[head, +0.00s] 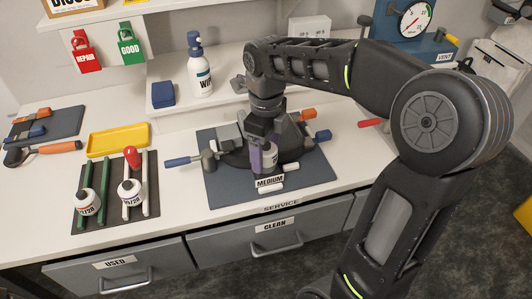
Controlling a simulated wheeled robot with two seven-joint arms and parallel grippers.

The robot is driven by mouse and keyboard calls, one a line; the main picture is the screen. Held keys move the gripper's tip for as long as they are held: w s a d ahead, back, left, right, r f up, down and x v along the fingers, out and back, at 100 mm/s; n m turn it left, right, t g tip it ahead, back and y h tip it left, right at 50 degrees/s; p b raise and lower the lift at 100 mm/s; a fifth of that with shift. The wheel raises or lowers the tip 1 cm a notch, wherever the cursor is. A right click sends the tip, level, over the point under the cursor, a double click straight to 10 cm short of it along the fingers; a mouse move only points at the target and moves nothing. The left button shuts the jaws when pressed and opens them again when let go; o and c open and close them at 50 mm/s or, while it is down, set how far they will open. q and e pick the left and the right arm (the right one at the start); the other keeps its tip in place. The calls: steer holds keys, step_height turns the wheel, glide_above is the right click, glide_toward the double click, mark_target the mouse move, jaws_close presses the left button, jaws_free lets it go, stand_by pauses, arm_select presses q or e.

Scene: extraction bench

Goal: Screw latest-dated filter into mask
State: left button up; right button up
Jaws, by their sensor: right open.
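The dark mask (235,158) lies on a blue-grey mat in the middle of the bench, partly hidden by my right arm. My right gripper (263,150) points down over the mask's front, its fingers open beside a white filter (270,158). The filter sits at the mask's front; I cannot tell whether it is threaded in. Two other white filters stand on the dark rack at left: a left one (87,203) and a right one (130,193). Their printed dates are too small to read surely. My left gripper is not in view.
The mat (225,194) carries a "MEDIUM" label. The dark rack (108,226) has green and white rails and a red knob. A yellow tray (118,140), a blue block (163,94) and a spray bottle (200,75) stand behind. "USED" and "CLEAN" drawers are shut below.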

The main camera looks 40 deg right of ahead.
steer(key=n, duration=0.3)
steer(key=shift+r+n, duration=0.1)
steer(key=shift+n, duration=0.3)
steer(key=n, duration=0.3)
steer(key=shift+s+p, duration=0.1)
steer(key=shift+p, duration=0.3)
steer(key=n, duration=0.4)
steer(key=shift+a, duration=0.1)
steer(key=n, duration=0.4)
steer(key=shift+p, duration=0.35)
